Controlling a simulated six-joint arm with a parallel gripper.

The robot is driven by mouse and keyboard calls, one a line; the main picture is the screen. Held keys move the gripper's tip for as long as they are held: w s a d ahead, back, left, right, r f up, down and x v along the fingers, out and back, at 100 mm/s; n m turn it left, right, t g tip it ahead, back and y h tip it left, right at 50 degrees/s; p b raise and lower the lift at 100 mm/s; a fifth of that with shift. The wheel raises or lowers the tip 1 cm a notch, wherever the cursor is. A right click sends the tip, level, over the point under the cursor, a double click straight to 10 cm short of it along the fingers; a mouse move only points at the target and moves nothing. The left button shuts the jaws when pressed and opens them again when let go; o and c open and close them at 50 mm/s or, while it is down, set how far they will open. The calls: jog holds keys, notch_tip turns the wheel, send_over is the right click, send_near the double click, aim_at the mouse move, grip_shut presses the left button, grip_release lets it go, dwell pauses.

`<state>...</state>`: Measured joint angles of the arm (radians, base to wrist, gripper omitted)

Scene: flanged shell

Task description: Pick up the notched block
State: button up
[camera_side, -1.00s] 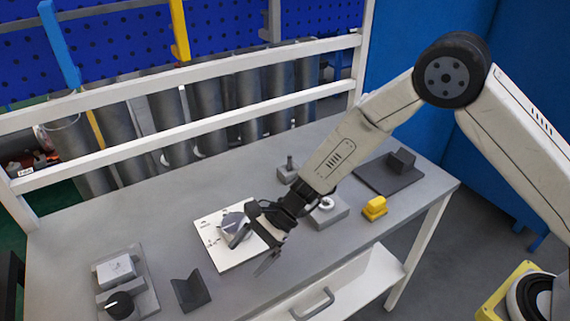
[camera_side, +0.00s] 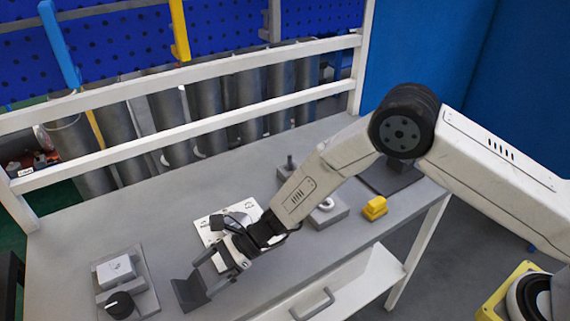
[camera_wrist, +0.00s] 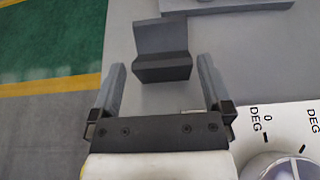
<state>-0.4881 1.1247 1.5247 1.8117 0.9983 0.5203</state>
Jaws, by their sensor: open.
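The dark grey notched block (camera_side: 187,293) stands on the grey table near its front edge, left of the white plate. In the wrist view the notched block (camera_wrist: 162,48) is ahead of my gripper (camera_wrist: 160,72), roughly centred between the lines of the two fingers. My gripper (camera_side: 204,277) is open and empty, with its fingers spread beside the block's right side in the side view. I cannot tell whether a finger touches the block. Part of the block is hidden behind the fingers in the side view.
A fixture (camera_side: 140,268) with a white block and black knob stands left of the notched block. The white marked plate (camera_side: 212,236) with a grey shell lies behind my gripper. A yellow block (camera_side: 374,208) and a dark bracket are further right.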

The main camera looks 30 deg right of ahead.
aim_at(184, 290)
jog(key=shift+x, duration=2.6)
jog(key=shift+c, duration=0.2)
grip_shut()
jog(key=shift+w+r, duration=0.1)
jog(key=shift+r, duration=0.05)
